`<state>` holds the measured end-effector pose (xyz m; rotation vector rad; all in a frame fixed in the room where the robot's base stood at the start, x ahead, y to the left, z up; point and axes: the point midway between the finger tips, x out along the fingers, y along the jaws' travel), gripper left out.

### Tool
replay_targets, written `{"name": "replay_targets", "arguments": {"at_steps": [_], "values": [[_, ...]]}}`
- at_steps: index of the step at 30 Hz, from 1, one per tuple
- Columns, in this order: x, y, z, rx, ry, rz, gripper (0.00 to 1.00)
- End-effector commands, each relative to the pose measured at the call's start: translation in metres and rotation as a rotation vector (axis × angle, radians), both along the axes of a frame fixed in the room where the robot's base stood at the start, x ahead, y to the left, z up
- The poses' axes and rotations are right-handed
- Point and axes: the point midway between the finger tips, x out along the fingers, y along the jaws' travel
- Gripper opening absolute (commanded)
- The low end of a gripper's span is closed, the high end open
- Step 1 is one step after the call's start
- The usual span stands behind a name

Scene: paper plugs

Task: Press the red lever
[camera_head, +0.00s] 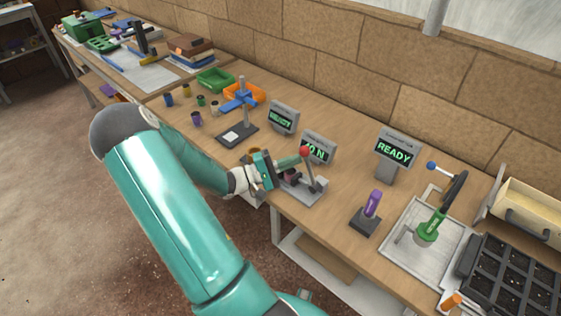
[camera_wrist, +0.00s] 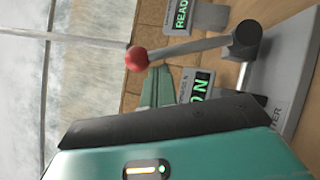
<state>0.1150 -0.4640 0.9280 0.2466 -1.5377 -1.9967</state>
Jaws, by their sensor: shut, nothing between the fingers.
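The red lever is a grey rod with a red ball knob (camera_head: 304,151) on a grey press base (camera_head: 303,192) at the bench's front edge. In the wrist view the red ball (camera_wrist: 137,59) is at the end of the rod, which runs right to a dark pivot (camera_wrist: 245,40). The rod stands raised off the base. My gripper (camera_head: 301,160) is shut and empty, its fingertips close beside and just below the ball in the head view. In the wrist view my fingertips (camera_wrist: 157,76) end near the ball; I cannot tell whether they touch.
A display reading "0 N" (camera_head: 318,148) stands behind the lever, partly hidden. A "READY" display (camera_head: 395,150), a purple-handled tool (camera_head: 372,205) and a tray with a green device (camera_head: 430,228) stand right. A blue-handled press (camera_head: 240,103) stands left.

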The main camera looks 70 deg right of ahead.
Motion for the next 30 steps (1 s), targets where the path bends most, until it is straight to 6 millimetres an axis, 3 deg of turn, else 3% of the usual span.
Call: {"name": "replay_targets", "arguments": {"at_steps": [17,30], "values": [[-0.004,0.002,0.003,-0.007,-0.017,0.000,0.00],[-0.022,0.010,0.016,-0.092,-0.213,0.000,0.00]]}}
